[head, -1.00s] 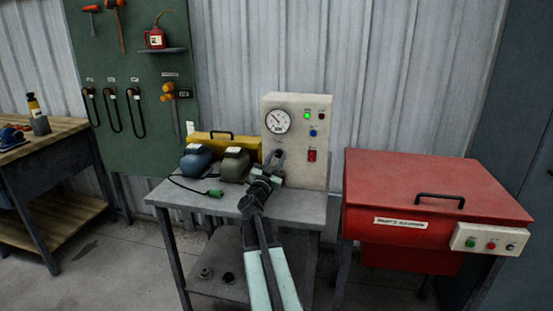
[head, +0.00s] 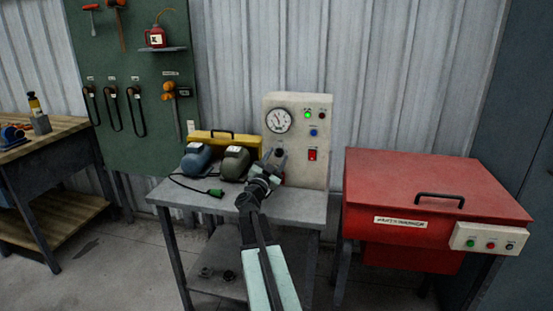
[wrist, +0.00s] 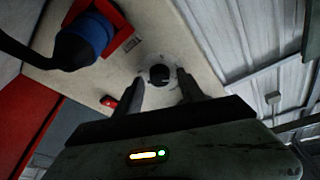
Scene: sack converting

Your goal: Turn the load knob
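The load knob is a small dark round knob (wrist: 159,74) on the beige panel of the control box (head: 303,172). In the wrist view it sits between my two fingertips. My gripper (wrist: 158,86) is open, one finger on each side of the knob, with a gap visible at each side. I cannot tell how far the tips reach along its depth. In the head view my gripper (head: 275,158) is at the panel's lower left and partly covers the knob. The knob's label is too blurred to read.
The panel carries a round gauge (head: 278,120), a lit green lamp (head: 308,114) and a red switch (head: 312,155). A blue motor (head: 197,160) and an olive motor (head: 235,164) stand left of my gripper. A red chest (head: 435,185) stands at the right.

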